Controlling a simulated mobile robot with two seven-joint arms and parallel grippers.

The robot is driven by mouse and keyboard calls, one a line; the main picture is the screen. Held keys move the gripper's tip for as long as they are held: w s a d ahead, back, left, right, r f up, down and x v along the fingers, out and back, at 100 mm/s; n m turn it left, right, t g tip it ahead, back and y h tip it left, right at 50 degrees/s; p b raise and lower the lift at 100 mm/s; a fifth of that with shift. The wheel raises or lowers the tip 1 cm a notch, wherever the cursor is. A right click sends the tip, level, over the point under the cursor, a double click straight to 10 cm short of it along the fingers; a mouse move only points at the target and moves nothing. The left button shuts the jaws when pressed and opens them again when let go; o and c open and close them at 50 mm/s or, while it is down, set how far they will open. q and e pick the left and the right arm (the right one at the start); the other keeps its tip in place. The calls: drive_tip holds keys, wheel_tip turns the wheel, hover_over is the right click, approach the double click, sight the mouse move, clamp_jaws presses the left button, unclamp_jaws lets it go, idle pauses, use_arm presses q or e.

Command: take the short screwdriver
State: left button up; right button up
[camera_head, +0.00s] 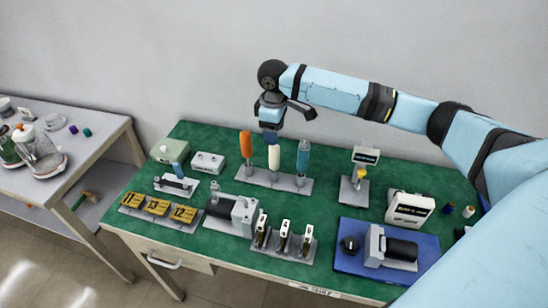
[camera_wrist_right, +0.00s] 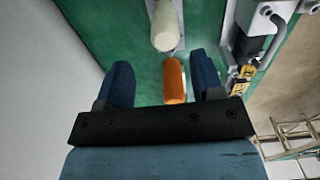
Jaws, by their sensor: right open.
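Three screwdrivers stand upright in a grey rack (camera_head: 290,185) on the green table: one with an orange handle (camera_head: 246,144), one with a white handle (camera_head: 274,158) and one with a blue handle (camera_head: 303,155). I cannot tell for sure which is the short one. My right gripper (camera_head: 270,137) is just above the white handle, to the right of the orange one. In the right wrist view my right gripper (camera_wrist_right: 162,62) is open and empty. The orange handle (camera_wrist_right: 174,78) appears between its fingers, with the white handle (camera_wrist_right: 166,25) beyond. My left gripper is out of view.
Numbered yellow blocks (camera_head: 157,207) and a grey pump (camera_head: 232,213) are at the front left. Several labelled upright pieces (camera_head: 284,236) stand in front of the rack. A blue mat (camera_head: 346,262) with another pump is at the right. A wall is close behind.

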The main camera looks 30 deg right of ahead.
hover_over(274, 164)
drive_tip(key=w, duration=0.1)
drive_tip(key=f, duration=0.2)
drive_tip(key=d+f, duration=0.1)
drive_tip(key=f, duration=0.1)
drive_tip(key=shift+f, duration=0.35)
drive_tip(key=shift+w+f, duration=0.1)
drive_tip(key=shift+f, duration=0.35)
drive_tip(key=c, duration=1)
